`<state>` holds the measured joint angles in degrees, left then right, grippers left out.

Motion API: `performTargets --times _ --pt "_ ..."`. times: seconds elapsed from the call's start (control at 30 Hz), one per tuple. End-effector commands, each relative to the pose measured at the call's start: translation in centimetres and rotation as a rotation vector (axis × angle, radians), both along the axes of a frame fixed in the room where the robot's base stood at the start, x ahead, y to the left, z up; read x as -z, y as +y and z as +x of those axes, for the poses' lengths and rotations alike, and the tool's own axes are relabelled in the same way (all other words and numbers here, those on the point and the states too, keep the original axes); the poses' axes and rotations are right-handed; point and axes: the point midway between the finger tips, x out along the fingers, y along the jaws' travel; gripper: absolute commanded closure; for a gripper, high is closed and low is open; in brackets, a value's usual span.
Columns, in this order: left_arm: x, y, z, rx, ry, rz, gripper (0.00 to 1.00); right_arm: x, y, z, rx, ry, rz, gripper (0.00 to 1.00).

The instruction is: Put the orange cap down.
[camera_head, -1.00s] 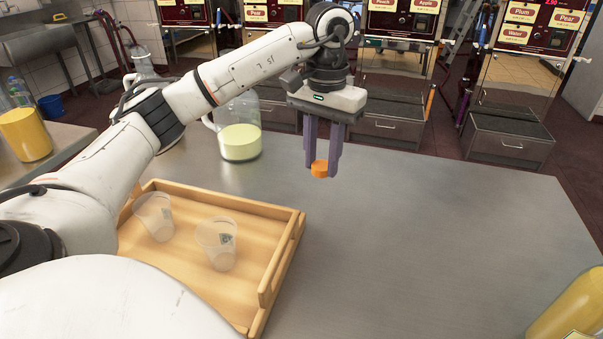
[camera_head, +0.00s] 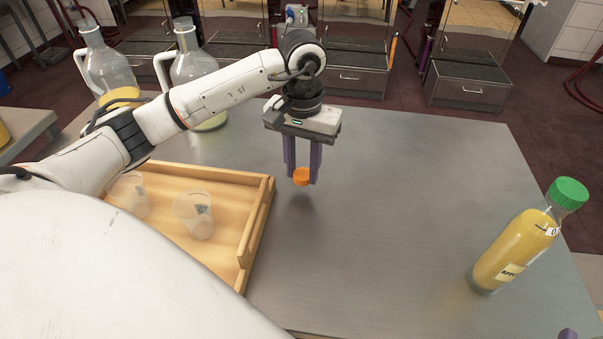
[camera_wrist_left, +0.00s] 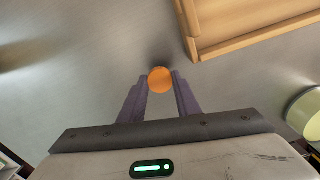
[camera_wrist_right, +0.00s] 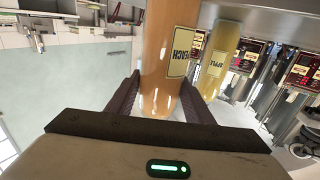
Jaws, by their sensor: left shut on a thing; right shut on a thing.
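The orange cap (camera_head: 302,177) is held between the fingertips of my left gripper (camera_head: 302,169), just above the grey table, with a faint shadow below it. It lies right of the wooden tray. In the left wrist view the round orange cap (camera_wrist_left: 160,80) sits between the purple fingers. My right gripper (camera_wrist_right: 160,88) is shut on a bottle of orange-coloured juice (camera_wrist_right: 168,45) with a label that seems to read PEACH. In the head view only a purple fingertip of it (camera_head: 568,334) shows at the bottom right edge.
The wooden tray (camera_head: 262,215) holds two clear cups (camera_head: 194,214). A green-capped apple juice bottle (camera_head: 515,248) stands at the right of the table. Two glass jugs (camera_head: 192,65) stand at the back left. The middle of the table (camera_head: 400,200) is clear.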

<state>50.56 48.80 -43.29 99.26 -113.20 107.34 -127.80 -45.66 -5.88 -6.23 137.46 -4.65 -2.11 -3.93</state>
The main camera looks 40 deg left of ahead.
Motion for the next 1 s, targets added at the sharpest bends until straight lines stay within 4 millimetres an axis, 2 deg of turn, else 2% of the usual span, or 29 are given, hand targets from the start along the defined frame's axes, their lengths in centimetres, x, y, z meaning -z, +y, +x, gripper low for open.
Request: performTargets --times 0.03,0.2,0.47,0.8,0.83,0.93,1.0 --pt "0.7 0.0 -0.1 0.0 0.006 -0.001 0.97 -0.5 0.0 0.0 0.001 -0.01 0.0 1.0" --pt "2.6 -0.1 -0.1 0.001 0.003 -0.001 0.97 -0.6 0.0 0.0 0.001 -0.01 0.0 1.0" --pt "2.8 0.0 0.0 0.001 0.001 0.0 0.97 -0.6 0.0 0.0 0.001 -0.01 0.0 1.0" --pt "3.7 0.0 0.0 0.001 0.001 0.001 0.97 0.5 0.0 0.0 0.001 -0.01 0.001 1.0" --pt "3.6 0.0 0.0 0.001 0.001 0.001 0.69 0.4 0.0 0.0 0.001 -0.01 0.001 1.0" --pt "3.5 0.0 0.0 0.001 0.001 0.001 0.52 0.3 0.0 0.0 0.001 -0.01 0.001 1.0" --pt "3.5 0.0 0.0 0.001 0.001 0.001 0.52 0.3 0.0 0.0 0.001 -0.01 0.001 1.0"
